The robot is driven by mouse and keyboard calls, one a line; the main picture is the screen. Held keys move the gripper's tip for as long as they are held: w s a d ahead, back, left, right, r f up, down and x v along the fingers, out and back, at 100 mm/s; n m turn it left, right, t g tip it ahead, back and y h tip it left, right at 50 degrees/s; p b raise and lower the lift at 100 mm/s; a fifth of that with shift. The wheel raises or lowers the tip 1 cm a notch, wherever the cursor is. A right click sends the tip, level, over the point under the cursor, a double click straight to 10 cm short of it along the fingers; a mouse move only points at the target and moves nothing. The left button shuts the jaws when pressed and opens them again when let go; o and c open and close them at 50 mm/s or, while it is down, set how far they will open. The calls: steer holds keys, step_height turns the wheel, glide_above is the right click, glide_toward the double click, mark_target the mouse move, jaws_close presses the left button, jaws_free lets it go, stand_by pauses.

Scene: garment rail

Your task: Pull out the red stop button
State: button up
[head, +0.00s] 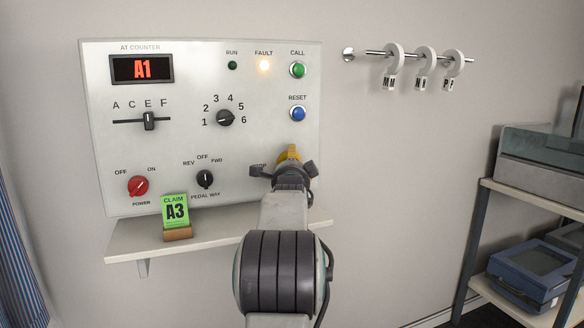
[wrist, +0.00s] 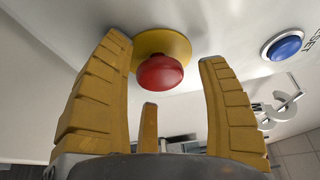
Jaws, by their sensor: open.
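The red stop button (wrist: 160,72) shows in the wrist view as a red mushroom knob on a round yellow base on the panel. My gripper (wrist: 168,52) is open, with yellow fingers to the left and right of the knob and a third, shorter finger below it. The fingers look apart from the knob, with a gap on the right and a narrow one on the left.
The blue RESET button (wrist: 286,45) is close by, above the stop button in the head view (head: 298,114). A rail with white ring tags (head: 425,65) is to the right.

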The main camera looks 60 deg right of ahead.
steer(key=shift+c, duration=0.3)
steer(key=c, duration=1.3)
steer(key=shift+s+a+f+b, duration=0.15)
steer(key=shift+a+b, duration=0.05)
steer(key=shift+b, duration=0.15)
steer(key=shift+s+a+b, duration=0.3)
steer(key=shift+s+a, duration=0.2)
steer(key=shift+s, duration=0.05)
jaws_close()
steer(key=o, duration=1.4)
jaws_free()
steer(key=shift+d, duration=0.15)
steer(key=shift+c, duration=0.2)
steer(key=v, duration=1.2)
